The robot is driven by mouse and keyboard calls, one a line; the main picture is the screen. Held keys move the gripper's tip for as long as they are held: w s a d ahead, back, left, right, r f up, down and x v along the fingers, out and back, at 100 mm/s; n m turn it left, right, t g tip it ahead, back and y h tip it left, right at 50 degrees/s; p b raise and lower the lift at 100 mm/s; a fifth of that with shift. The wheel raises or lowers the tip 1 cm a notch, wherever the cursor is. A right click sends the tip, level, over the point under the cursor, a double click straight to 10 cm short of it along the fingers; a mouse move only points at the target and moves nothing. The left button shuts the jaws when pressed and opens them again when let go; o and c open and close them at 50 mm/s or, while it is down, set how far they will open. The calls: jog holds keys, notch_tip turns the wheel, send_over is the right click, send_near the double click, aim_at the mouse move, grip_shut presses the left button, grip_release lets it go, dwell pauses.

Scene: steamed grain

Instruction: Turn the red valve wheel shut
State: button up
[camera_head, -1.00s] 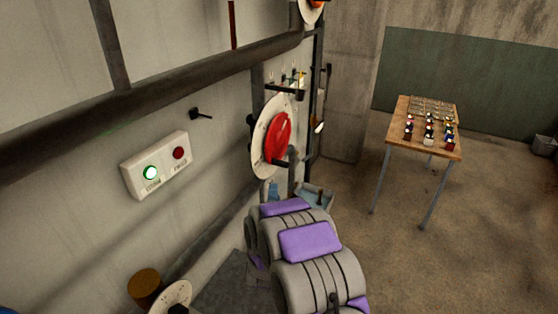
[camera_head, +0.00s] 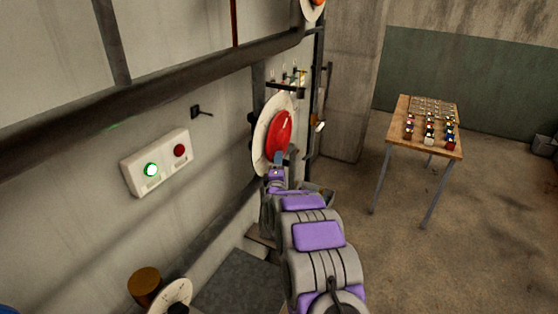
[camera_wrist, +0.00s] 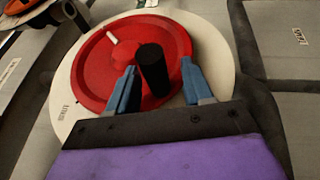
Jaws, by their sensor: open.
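The red valve wheel (camera_head: 281,133) is mounted on the wall in front of a round white dial plate (camera_head: 261,134). In the wrist view the red wheel (camera_wrist: 98,66) fills the upper middle, with the white plate (camera_wrist: 219,75) around it. A black handle (camera_wrist: 153,68) sticks out from the wheel, and a short white mark lies on its upper left. My gripper (camera_wrist: 156,84) is open, its two blue fingers on either side of the black handle. I cannot tell whether a finger touches it. In the head view my gripper (camera_head: 278,161) is at the wheel's lower edge.
A white box (camera_head: 157,162) with a lit green button and a red button is on the wall at left. A dark pipe (camera_head: 150,90) crosses above it. A wooden table (camera_head: 398,141) with several small items stands right, with open floor around it.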

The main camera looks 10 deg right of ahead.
jog(key=shift+w+d+r, duration=0.25)
jog(key=shift+w+d, duration=0.7)
jog(key=shift+d, duration=0.15)
jog(key=shift+a, duration=0.65)
jog(key=shift+c, duration=1.2)
jog(key=shift+d, duration=0.2)
jog(key=shift+c, duration=1.4)
grip_shut()
